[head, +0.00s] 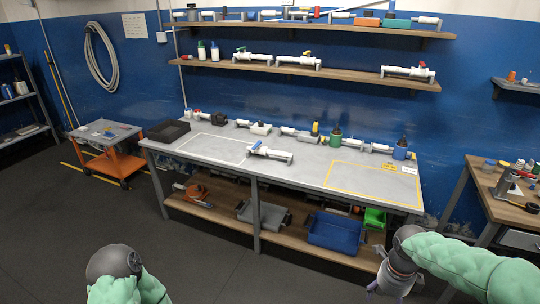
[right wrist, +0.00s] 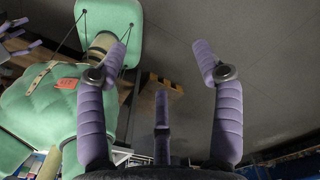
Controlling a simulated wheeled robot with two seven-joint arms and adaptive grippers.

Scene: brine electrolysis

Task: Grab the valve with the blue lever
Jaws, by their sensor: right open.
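The valve with the blue lever (head: 272,154) lies on the grey workbench (head: 222,168), near its middle, in the head view. It is a white pipe piece with a small blue lever at its left end. My right gripper (head: 382,281) is low at the right, in front of the bench and well away from the valve. In the right wrist view its purple fingers (right wrist: 158,62) are spread apart with nothing between them. The valve is not visible in that view. My left arm shows at the lower left of the head view, but its gripper cannot be seen.
Similar valves with green and red levers sit on the wall shelf (head: 345,71). Bottles and pipe parts line the bench's back edge. A black tray (head: 167,131) stands at its left end. Below are a blue bin (head: 332,232) and green bin (head: 375,218). The bench front is mostly clear.

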